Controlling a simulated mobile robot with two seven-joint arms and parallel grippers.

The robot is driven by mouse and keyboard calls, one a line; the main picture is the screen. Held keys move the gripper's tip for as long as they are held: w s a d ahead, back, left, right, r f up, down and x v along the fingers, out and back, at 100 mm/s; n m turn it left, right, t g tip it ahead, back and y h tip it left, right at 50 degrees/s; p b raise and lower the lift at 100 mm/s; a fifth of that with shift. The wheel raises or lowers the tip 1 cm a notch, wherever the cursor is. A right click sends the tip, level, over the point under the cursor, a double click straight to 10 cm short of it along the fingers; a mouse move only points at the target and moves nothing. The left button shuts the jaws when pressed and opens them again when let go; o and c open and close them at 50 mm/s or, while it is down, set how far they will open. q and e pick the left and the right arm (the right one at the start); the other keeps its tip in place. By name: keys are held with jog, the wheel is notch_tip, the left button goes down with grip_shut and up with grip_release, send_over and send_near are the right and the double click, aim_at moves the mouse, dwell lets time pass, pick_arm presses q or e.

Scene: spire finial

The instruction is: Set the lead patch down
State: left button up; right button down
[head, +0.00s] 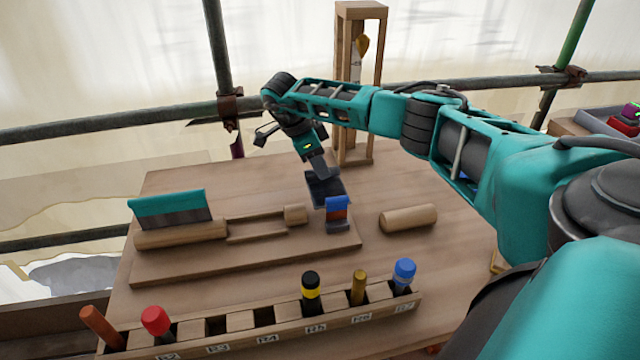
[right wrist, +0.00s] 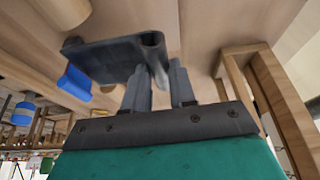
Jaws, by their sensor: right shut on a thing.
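The lead patch (head: 326,190) is a dark grey, thin sheet with a bent edge. It also shows in the right wrist view (right wrist: 105,60). My right gripper (head: 318,170) is shut on one edge of it; its fingers (right wrist: 160,88) pinch the bent edge in the right wrist view. I cannot tell whether the patch touches the table. My left gripper is not in view.
The wooden board (head: 180,262) carries a teal-backed scraper (head: 170,210). A wooden cylinder (head: 408,218) lies to its right. A labelled rack (head: 235,335) with several handled tools runs along the front. A tall wooden frame (head: 345,90) stands behind. Table at back left is clear.

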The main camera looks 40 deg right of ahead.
aim_at(319, 180)
jog(key=shift+f+b, duration=0.35)
jog(key=shift+f, duration=0.35)
notch_tip(319, 180, down, 3)
jog(key=b, duration=0.3)
jog(key=shift+f, duration=0.2)
jog(key=shift+r, duration=0.1)
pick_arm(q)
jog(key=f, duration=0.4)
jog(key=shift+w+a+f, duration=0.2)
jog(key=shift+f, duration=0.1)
pick_arm(e)
jog(key=c, duration=0.9)
grip_release()
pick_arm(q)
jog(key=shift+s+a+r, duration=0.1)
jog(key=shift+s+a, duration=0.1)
pick_arm(e)
jog(key=v, duration=1.2)
